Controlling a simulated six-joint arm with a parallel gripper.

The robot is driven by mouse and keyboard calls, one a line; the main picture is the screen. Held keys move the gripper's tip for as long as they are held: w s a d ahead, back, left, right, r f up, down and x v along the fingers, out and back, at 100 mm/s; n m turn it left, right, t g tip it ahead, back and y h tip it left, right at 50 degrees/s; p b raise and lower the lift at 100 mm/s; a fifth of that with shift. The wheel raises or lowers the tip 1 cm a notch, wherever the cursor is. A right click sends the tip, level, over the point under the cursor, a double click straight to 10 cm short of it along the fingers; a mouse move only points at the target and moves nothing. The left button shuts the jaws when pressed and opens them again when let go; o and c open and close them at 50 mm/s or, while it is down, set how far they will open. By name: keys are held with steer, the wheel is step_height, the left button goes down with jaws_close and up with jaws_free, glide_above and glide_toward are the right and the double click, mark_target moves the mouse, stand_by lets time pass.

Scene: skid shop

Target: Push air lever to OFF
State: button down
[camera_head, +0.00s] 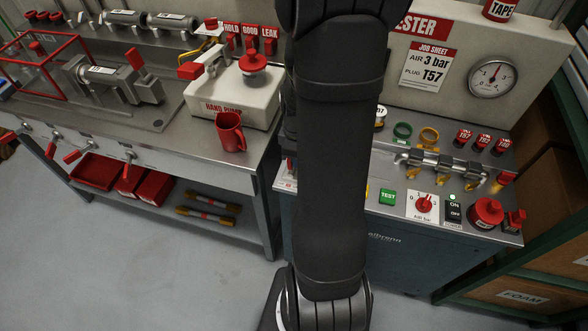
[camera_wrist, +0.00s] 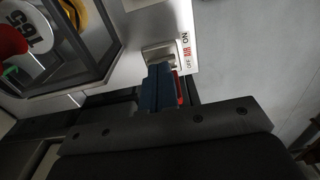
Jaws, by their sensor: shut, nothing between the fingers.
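In the wrist view my gripper (camera_wrist: 162,88) has its blue fingers closed together, with nothing seen between them. The red air lever (camera_wrist: 180,90) shows as a narrow strip just right of the fingers, which partly hide it. I cannot tell whether they touch or which way the lever is set. A metal valve body (camera_wrist: 160,53) sits just beyond the fingertips. Beside it is the white label (camera_wrist: 187,48) with ON, AIR and OFF; the OFF end is nearer the lever. In the head view my arm hides the gripper and most of the lever area.
The tester panel carries a pressure dial knob (camera_head: 425,204), a green TEST button (camera_head: 387,197), an ON/OFF power switch (camera_head: 454,208) and a red mushroom button (camera_head: 486,212). A dark-framed tray (camera_wrist: 75,40) lies left of the valve. A red mug (camera_head: 230,132) stands on the left bench.

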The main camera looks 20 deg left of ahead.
stand_by(0.3)
steer(key=shift+d, duration=0.6)
step_height(320, 180, up, 8)
stand_by(0.6)
steer(key=shift+f, duration=4)
steer(key=shift+a, duration=0.1)
steer(key=shift+r, duration=0.1)
